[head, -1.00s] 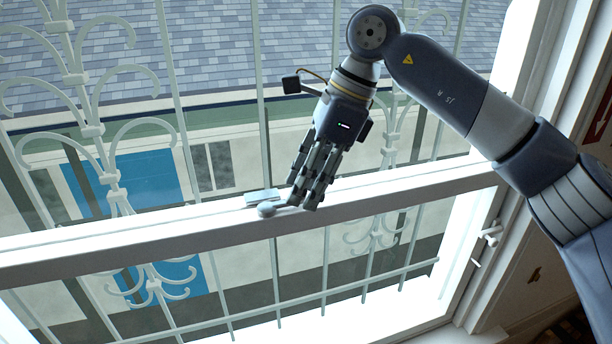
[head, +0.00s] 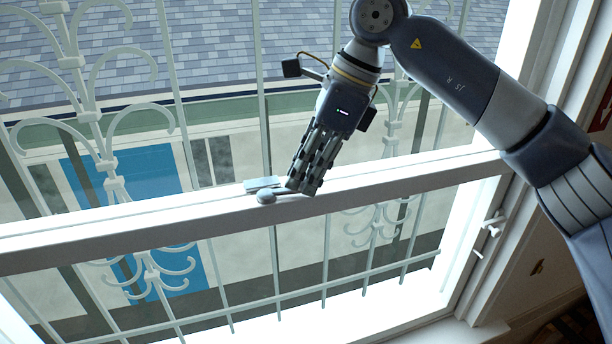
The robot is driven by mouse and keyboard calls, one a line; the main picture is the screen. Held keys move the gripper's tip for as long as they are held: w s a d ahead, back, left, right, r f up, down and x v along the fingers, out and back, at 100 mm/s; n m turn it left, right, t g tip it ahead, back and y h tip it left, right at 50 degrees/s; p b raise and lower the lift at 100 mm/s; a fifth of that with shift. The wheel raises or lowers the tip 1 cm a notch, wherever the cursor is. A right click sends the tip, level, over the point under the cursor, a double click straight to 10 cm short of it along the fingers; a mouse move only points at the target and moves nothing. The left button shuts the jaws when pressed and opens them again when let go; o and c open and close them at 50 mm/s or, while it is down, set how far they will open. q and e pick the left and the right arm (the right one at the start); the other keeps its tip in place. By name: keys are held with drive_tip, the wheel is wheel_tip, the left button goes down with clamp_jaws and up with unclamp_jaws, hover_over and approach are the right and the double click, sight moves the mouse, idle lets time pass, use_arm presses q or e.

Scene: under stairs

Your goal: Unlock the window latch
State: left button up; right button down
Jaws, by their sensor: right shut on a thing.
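The window latch (head: 265,197) sits on top of the white middle rail of the window. It shows as a small grey rounded knob with a flat pale plate (head: 261,183) behind it. My right gripper (head: 301,190) points down at the rail just right of the knob. Its fingers are close together and shut on a part of the latch, probably its lever, which they hide. My left gripper is not in view.
The white window rail (head: 120,228) runs across the view. White curled bars (head: 106,165) stand outside behind the glass. The right window frame (head: 530,150) is behind my right arm. A small white fitting (head: 492,226) is on the frame at lower right.

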sight(299, 189)
drive_tip(key=s+m+t+b, duration=0.1)
drive_tip(key=m+b, duration=0.1)
drive_tip(key=b, duration=0.1)
drive_tip(key=s+m+t+b, duration=0.1)
drive_tip(key=s+m+b, duration=0.1)
drive_tip(key=m+b, duration=0.1)
drive_tip(key=s+a+m+t+h+b, duration=0.1)
drive_tip(key=m+b, duration=0.2)
drive_tip(key=shift+s+f, duration=0.15)
drive_tip(key=shift+f, duration=0.05)
drive_tip(key=shift+s+a+r+m+t+h+b, duration=0.1)
drive_tip(key=shift+s+a+m+t+h+b, duration=0.35)
drive_tip(key=shift+m, duration=1)
drive_tip(key=shift+s+a+r+m+h+b, duration=0.1)
drive_tip(key=shift+s+a+m+h+b, duration=0.65)
drive_tip(key=shift+m, duration=0.75)
drive_tip(key=shift+s+a+r+m+t+h+b, duration=0.15)
drive_tip(key=shift+a+m+t+h+b, duration=0.2)
drive_tip(key=shift+a+m+b, duration=0.8)
drive_tip(key=shift+d+f+m+p, duration=0.1)
drive_tip(key=shift+d+m+p, duration=0.2)
drive_tip(key=shift+d+m, duration=0.1)
drive_tip(key=c, duration=1.5)
unclamp_jaws()
drive_tip(key=shift+a, duration=0.1)
